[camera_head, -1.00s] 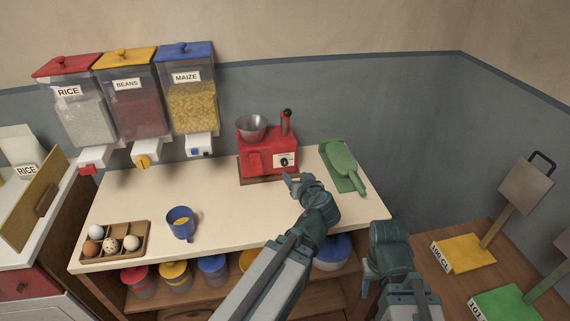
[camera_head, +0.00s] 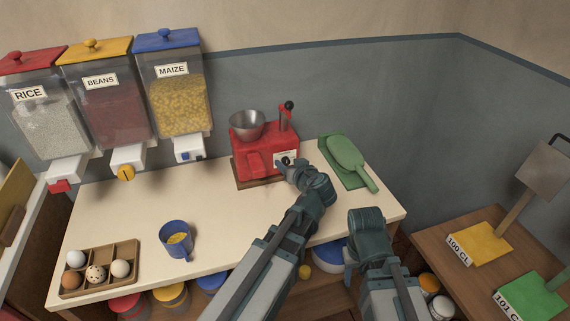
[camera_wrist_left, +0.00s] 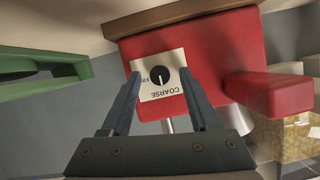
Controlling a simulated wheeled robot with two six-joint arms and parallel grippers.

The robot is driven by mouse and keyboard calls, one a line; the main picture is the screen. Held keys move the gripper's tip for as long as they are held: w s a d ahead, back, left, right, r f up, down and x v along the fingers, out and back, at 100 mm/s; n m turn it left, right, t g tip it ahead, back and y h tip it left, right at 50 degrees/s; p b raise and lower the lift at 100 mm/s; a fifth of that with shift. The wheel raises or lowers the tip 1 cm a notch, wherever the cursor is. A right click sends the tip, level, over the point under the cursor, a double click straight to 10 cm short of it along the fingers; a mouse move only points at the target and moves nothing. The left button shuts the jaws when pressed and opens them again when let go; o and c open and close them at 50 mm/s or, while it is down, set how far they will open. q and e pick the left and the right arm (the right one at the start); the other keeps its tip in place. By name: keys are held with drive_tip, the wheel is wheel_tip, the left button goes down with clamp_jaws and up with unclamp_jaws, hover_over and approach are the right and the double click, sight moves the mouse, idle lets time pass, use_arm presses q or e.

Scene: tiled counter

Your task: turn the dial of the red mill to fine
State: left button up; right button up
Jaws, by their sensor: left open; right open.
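The red mill (camera_head: 262,150) stands on a wooden base near the back of the counter, with a metal bowl on top and a crank. Its black dial (camera_wrist_left: 159,75) sits on a white plate (camera_wrist_left: 176,60), with COARSE upside down below it in the left wrist view. A partly hidden word starting "FIN" is at the plate's left. The dial's pale mark runs roughly up and down. My left gripper (camera_head: 284,165) is open at the mill's front; in the wrist view its fingertips (camera_wrist_left: 159,77) lie either side of the dial. Contact is unclear. My right gripper (camera_head: 350,265) is open, empty, low at the counter's front edge.
A green scoop (camera_head: 347,158) lies on a green board right of the mill. A blue mug (camera_head: 176,240) and an egg tray (camera_head: 99,268) stand on the left counter. Dispensers (camera_head: 115,100) hang behind. A side table (camera_head: 440,240) is at right.

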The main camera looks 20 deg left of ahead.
use_arm(q)
clamp_jaws()
drive_tip(key=shift+d, duration=0.1)
idle(0.3)
drive_tip(key=m, duration=0.1)
drive_tip(key=m+g+y+b, duration=0.1)
drive_tip(key=m, duration=0.1)
drive_tip(key=shift+w+d+f+y, duration=0.15)
drive_tip(key=shift+w+f+y, duration=0.05)
drive_tip(key=shift+y, duration=0.1)
drive_tip(key=m+b, duration=0.1)
drive_tip(key=m+y+b, duration=0.1)
drive_tip(key=shift+d+f+m+y, duration=0.1)
drive_tip(key=shift+f+m+y, duration=0.05)
drive_tip(key=shift+m+y, duration=0.15)
drive_tip(key=m+b, duration=0.1)
drive_tip(key=m+y+b, duration=0.2)
drive_tip(key=m+b, duration=0.1)
drive_tip(key=shift+f+g, duration=0.25)
drive_tip(key=shift+g, duration=0.05)
drive_tip(key=shift+m+t+y+b, duration=0.5)
drive_tip(key=shift+m+y+b, duration=0.4)
drive_tip(key=shift+m+b, duration=1)
drive_tip(key=shift+m, duration=0.3)
